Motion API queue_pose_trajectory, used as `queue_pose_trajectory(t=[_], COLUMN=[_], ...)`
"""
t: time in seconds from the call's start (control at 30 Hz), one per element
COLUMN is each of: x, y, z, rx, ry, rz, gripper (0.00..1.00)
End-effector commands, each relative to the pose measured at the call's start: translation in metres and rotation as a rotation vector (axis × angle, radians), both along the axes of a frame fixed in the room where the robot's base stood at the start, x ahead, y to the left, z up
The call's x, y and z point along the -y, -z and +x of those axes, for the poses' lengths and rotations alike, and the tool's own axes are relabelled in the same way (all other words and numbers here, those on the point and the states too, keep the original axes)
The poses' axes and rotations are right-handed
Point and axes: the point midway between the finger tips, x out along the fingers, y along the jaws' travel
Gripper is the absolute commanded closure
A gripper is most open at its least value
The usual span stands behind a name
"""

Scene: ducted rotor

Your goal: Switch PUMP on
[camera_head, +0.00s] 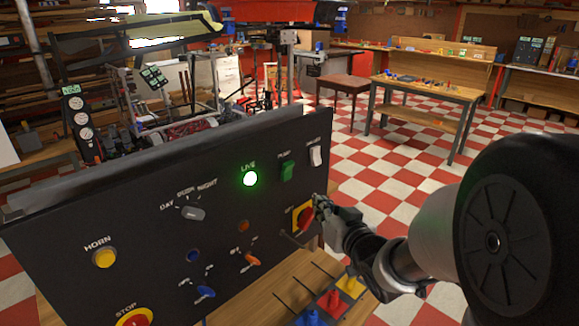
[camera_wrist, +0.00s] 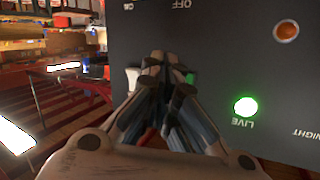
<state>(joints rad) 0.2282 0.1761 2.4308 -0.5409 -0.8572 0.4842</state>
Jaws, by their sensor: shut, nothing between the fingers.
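The PUMP switch is a green rocker (camera_head: 287,171) below its label on the upright black panel (camera_head: 130,215), between the lit LIVE lamp and a white rocker. I cannot tell which way it is set. My gripper (camera_head: 319,204) is shut and empty, in front of the panel's right part, lower and to the right of the PUMP switch in the head view. In the wrist view the panel appears turned over, and my shut gripper (camera_wrist: 166,66) covers most of the green rocker (camera_wrist: 191,78). Contact with it cannot be made out.
A white rocker (camera_head: 316,156) is right of PUMP, and the green LIVE lamp (camera_head: 250,179) glows to its left. A red knob on a yellow plate (camera_head: 301,214) is close by my gripper. An orange switch (camera_head: 252,260) and blue switch (camera_head: 205,292) are lower on the panel.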

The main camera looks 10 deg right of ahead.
Motion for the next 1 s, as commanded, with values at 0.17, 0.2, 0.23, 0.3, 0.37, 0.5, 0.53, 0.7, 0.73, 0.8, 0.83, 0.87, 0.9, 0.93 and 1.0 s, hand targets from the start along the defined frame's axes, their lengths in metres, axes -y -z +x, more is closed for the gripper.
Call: queue_pose_trajectory(t=[0.17, 0.2, 0.23, 0.3, 0.37, 0.5, 0.53, 0.7, 0.73, 0.8, 0.83, 0.87, 0.9, 0.93, 1.0], x=[-0.009, -0.012, -0.014, -0.020, -0.025, -0.034, -0.036, -0.043, -0.044, -0.045, -0.046, -0.046, -0.046, -0.046, -0.046], y=[-0.007, -0.010, -0.013, -0.017, -0.021, -0.028, -0.029, -0.034, -0.035, -0.036, -0.036, -0.037, -0.037, -0.037, -0.037], z=[0.011, 0.015, 0.018, 0.026, 0.032, 0.046, 0.049, 0.059, 0.060, 0.062, 0.063, 0.063, 0.063, 0.063, 0.063], rx=[-0.002, 0.000, 0.001, 0.000, -0.001, 0.000, 0.001, -0.001, -0.001, 0.000, 0.000, 0.000, 0.000, 0.000, 0.000], ry=[-0.002, -0.003, -0.003, -0.004, -0.003, -0.002, -0.001, -0.001, 0.000, 0.000, 0.000, 0.000, 0.000, 0.000, 0.000], rz=[0.000, 0.000, 0.000, -0.001, 0.000, -0.001, -0.002, -0.002, -0.001, -0.001, -0.001, -0.001, 0.000, 0.000, 0.000], gripper=[1.00, 1.00, 1.00, 1.00, 1.00, 1.00, 1.00, 1.00, 1.00, 1.00, 1.00, 1.00, 1.00, 1.00, 1.00])
